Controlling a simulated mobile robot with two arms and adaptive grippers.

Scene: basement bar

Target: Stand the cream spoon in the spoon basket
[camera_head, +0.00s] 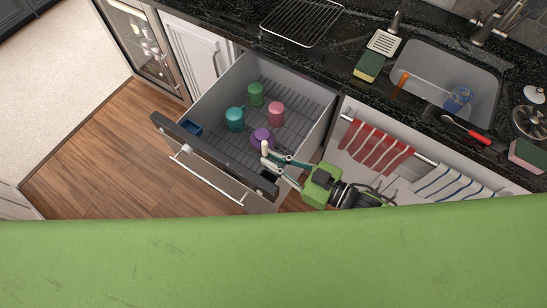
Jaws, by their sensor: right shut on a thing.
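My right gripper (268,158) reaches in from the right over the near right corner of the open dishwasher drawer (215,165). It is shut on a small cream piece, which looks like the cream spoon (265,147). The piece stands roughly upright at the fingertips, and its lower part is hidden by the fingers. A small blue holder (192,128) sits in the drawer's front left corner. A dark holder (268,177) shows in the front right corner, just below the fingertips. I cannot tell which is the spoon basket. My left gripper is not in view.
A purple cup (262,137) stands close beside the gripper. Pink (275,114), teal (234,119) and green (255,94) cups stand farther back on the rack. The counter with the sink (440,75) lies to the right. The wooden floor (110,165) at left is clear.

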